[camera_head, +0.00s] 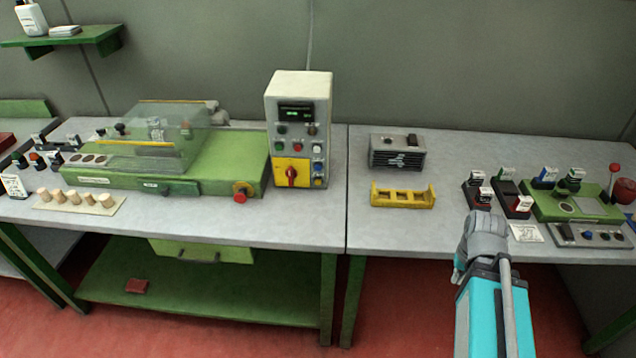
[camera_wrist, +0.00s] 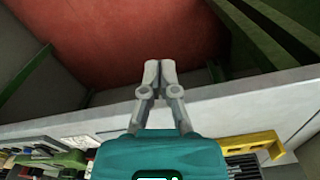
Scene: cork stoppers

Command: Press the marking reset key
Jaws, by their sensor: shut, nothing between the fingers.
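A grey control box (camera_head: 298,126) stands upright on the bench with a small lit display, several coloured buttons and a red rotary switch on a yellow plate. A low grey key panel (camera_head: 590,236) with several round buttons lies at the right bench's front, before a green stamping device (camera_head: 560,206). Labels are too small to read, so I cannot tell which key is the marking reset. My gripper (camera_wrist: 159,66) is shut and empty in the wrist view, its tips over the red floor past the bench edge.
A yellow rack (camera_head: 402,196) and a dark grey box (camera_head: 397,151) stand on the right bench; the rack also shows in the wrist view (camera_wrist: 252,143). Red and black stampers (camera_head: 512,199) crowd near my arm. A green machine (camera_head: 190,166) and corks (camera_head: 75,198) are left.

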